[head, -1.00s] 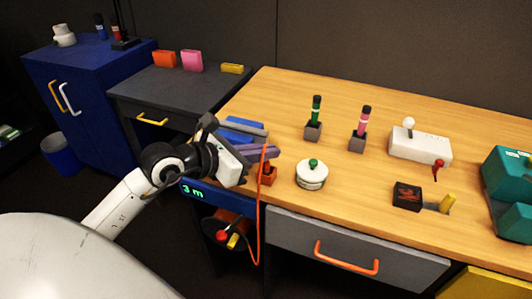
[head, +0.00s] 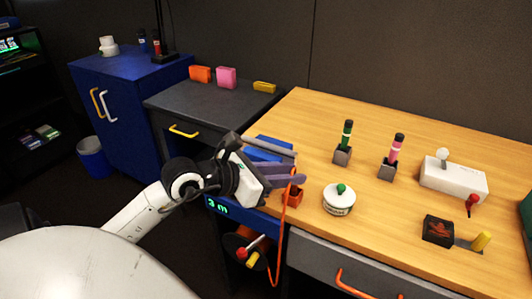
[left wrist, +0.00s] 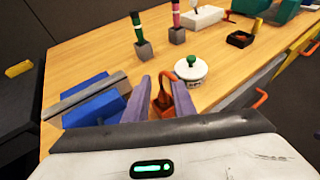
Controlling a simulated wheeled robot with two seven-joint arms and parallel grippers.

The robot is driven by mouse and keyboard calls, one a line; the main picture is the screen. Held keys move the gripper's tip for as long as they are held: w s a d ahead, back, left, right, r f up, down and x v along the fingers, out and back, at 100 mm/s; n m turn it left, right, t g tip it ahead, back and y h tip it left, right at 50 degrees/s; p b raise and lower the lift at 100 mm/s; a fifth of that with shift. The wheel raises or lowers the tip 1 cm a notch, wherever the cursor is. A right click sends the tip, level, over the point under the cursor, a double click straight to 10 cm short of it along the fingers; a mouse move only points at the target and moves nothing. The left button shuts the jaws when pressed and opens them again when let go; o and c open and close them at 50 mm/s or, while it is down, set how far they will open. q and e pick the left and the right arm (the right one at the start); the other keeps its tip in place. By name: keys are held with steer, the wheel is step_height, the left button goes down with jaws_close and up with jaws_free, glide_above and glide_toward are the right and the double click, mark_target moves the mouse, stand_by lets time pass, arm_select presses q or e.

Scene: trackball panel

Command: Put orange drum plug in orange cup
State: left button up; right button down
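The orange cup (head: 293,199) is a small square holder at the desk's front left edge. The orange drum plug (left wrist: 162,98) shows in the left wrist view as a small dark orange piece at the cup, partly hidden; it seems to sit in the cup. Its orange cord (head: 281,240) loops up near my fingertips and hangs over the edge to the cable drum (head: 240,245). My left gripper (head: 296,178) is just above the cup. Its purple fingers stand apart on either side of the plug in the left wrist view (left wrist: 156,82). My right gripper is not in view.
Blue blocks and a grey bar (head: 266,142) lie beside my left gripper. To the right are a white round pot with a green knob (head: 339,199), two pen holders (head: 342,155), a white joystick box (head: 453,179) and a black box (head: 438,231).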

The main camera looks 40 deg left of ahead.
arm_select(q)
steer(key=v, duration=1)
steer(key=shift+s, duration=0.15)
